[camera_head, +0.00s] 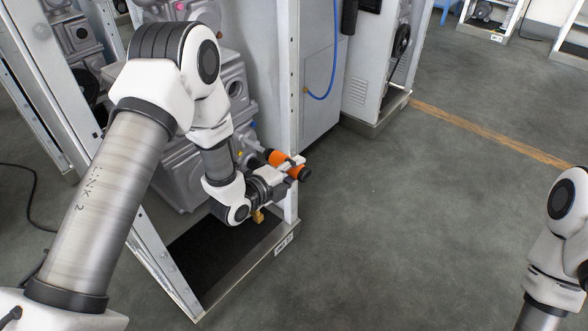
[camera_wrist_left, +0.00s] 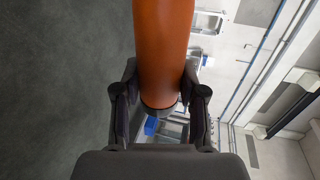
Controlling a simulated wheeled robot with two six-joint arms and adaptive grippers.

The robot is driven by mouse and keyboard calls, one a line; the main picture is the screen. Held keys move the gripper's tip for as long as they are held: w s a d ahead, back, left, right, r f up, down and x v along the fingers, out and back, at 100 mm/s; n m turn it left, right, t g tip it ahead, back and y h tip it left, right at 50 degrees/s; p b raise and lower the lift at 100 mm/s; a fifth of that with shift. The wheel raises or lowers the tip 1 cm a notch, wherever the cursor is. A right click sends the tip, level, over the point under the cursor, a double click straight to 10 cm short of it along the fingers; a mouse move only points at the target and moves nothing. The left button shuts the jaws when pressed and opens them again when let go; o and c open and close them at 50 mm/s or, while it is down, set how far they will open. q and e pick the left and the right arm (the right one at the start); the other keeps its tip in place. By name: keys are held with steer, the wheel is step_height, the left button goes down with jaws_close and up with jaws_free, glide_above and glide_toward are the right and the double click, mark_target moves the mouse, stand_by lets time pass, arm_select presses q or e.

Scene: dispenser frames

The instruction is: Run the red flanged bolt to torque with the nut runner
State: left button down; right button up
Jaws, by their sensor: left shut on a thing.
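The nut runner, an orange cylinder with dark ends (camera_head: 281,161), lies roughly level in the left gripper in the head view. My left gripper (camera_head: 290,166) is shut around it, at the front post of the dispenser frame. In the left wrist view the orange barrel (camera_wrist_left: 162,45) runs between the two dark fingers. The tool's far end points left toward the grey housings (camera_head: 190,170) inside the frame. I cannot make out the red flanged bolt; my left arm covers part of the housings. My right arm shows at the right edge, its gripper out of view.
A white upright post (camera_head: 288,90) stands close beside the left gripper. The frame's base has a dark floor panel (camera_head: 215,262). A blue hose (camera_head: 333,60) hangs on the cabinet behind. The grey floor (camera_head: 410,220) to the right is clear.

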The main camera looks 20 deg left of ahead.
arm_select(q)
steer(key=s+d, duration=0.2)
steer(key=d, duration=0.4)
steer(key=shift+s+d, duration=0.2)
steer(key=shift+d, duration=0.05)
